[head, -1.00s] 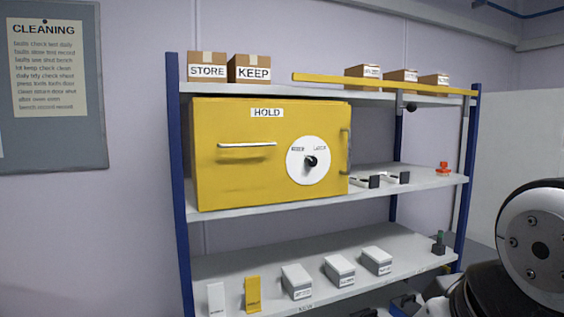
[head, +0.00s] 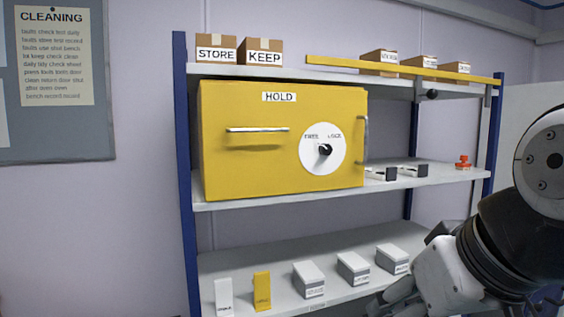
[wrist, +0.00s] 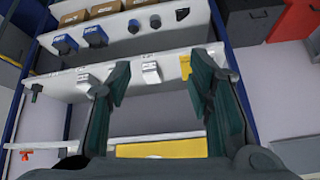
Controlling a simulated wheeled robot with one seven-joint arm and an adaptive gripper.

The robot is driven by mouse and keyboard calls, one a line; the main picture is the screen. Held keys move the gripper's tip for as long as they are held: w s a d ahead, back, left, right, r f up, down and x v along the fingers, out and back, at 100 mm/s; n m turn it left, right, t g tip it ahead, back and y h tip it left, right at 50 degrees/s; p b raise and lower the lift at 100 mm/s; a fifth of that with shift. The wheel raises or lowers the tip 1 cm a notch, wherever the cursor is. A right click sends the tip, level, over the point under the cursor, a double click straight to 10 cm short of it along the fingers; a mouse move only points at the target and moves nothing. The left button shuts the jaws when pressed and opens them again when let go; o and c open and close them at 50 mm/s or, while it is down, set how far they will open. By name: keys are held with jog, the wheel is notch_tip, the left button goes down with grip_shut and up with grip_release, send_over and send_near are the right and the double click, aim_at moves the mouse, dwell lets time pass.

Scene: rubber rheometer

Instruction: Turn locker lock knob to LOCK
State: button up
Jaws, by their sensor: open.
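The yellow locker (head: 240,160), labelled HOLD, sits shut on the middle shelf in the head view. Its black lock knob (head: 324,150) is on a round white dial (head: 315,164) with FREE at upper left and a blurred word, likely LOCK, at upper right. I cannot tell clearly which word the knob points to. My gripper (wrist: 155,90) is open and empty in the wrist view, with its dark green fingers spread apart. It is low and to the right of the locker, away from the knob. A yellow locker surface (wrist: 160,149) shows at the bottom of the wrist view.
Small grey boxes (head: 353,268) and a yellow block (head: 262,291) stand on the lower shelf. Black-ended handles (head: 385,173) and a red item (head: 462,162) are right of the locker. Cartons (head: 264,52) and a yellow bar (head: 400,69) are on top.

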jog(key=w+r+n+t+y+b, duration=0.1)
jog(key=w+r+t+y+b, duration=0.25)
jog(key=w+b, duration=1.2)
jog(key=n+t+b, duration=0.3)
jog(key=t+b, duration=0.4)
jog(key=b, duration=0.4)
send_near(328, 150)
jog(key=shift+y, duration=0.25)
jog(key=p+x, duration=0.1)
jog(key=x, duration=0.8)
jog(key=shift+d+f+p, duration=0.1)
jog(key=shift+d+p, duration=0.05)
jog(key=shift+p, duration=0.15)
grip_shut()
